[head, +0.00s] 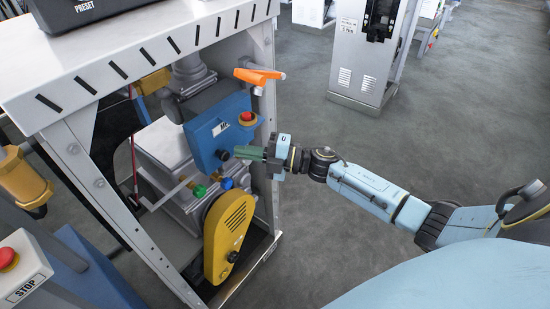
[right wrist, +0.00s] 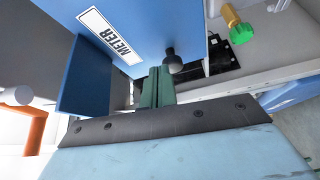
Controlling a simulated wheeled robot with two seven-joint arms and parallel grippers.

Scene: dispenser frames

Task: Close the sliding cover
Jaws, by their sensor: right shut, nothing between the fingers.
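A blue panel (head: 205,138) with a white label sits inside the machine frame. I take it as the sliding cover, but cannot be sure. In the right wrist view the panel (right wrist: 150,22) reads METER, and a round black knob (right wrist: 172,60) stands out near its edge. My right gripper (head: 240,152) reaches in from the right, with its green fingers closed together and empty. In the right wrist view the fingertips (right wrist: 158,75) are right beside the knob; I cannot tell whether they touch it. My left gripper is not in view.
A red button (head: 247,117) and an orange handle (head: 259,76) sit just above the gripper. A yellow guard (head: 229,232) and green and blue fittings lie below. The white frame post (head: 265,90) stands close by. Open floor lies to the right.

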